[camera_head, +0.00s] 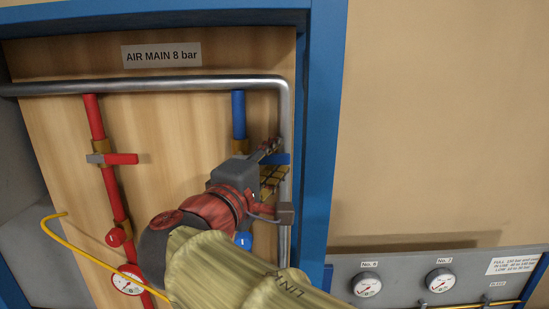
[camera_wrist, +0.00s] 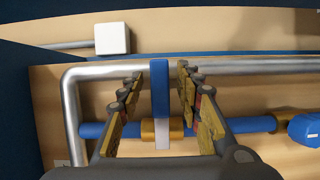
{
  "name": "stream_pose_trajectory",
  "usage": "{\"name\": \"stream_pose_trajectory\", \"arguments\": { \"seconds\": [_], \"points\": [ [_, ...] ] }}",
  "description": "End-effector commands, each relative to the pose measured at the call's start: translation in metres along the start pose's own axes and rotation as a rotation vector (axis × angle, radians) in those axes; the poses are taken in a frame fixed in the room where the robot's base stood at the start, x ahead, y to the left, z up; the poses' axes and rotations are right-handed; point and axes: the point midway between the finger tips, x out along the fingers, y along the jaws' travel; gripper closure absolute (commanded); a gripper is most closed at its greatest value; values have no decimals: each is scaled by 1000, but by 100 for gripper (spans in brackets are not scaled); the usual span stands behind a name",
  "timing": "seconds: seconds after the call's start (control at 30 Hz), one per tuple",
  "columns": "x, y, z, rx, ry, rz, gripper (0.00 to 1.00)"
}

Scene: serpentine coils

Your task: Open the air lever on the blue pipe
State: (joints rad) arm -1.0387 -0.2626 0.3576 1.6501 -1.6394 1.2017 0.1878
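The blue pipe (camera_head: 238,114) runs down from the silver main at the right of the wooden panel. It also shows in the wrist view (camera_wrist: 250,124), lying crosswise. Its lever with a blue handle (camera_head: 281,159) points right, square to the pipe. In the wrist view the blue handle (camera_wrist: 160,88) stands between my fingers, above the brass valve body (camera_wrist: 148,131). My gripper (camera_wrist: 160,90) is open around the handle, with a gap on both sides. In the head view my gripper (camera_head: 271,163) covers the lower part of this valve.
A red pipe (camera_head: 113,185) with a red-handled lever (camera_head: 121,159) stands to the left. A silver pipe (camera_head: 285,125) and the blue frame (camera_head: 319,150) run close on the right. A yellow hose (camera_head: 80,250) crosses lower left. A gauge panel (camera_head: 400,287) is at lower right.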

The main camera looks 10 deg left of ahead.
Motion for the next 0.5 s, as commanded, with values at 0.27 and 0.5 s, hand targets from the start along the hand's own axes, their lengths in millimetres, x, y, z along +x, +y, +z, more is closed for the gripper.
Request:
{"name": "stream_pose_trajectory", "arguments": {
  "seconds": [0.27, 0.5],
  "points": [
    [0, 0, 0, -1, 0, 0, 77],
    [0, 0, 0, -1, 0, 0, 91]
  ]
}}
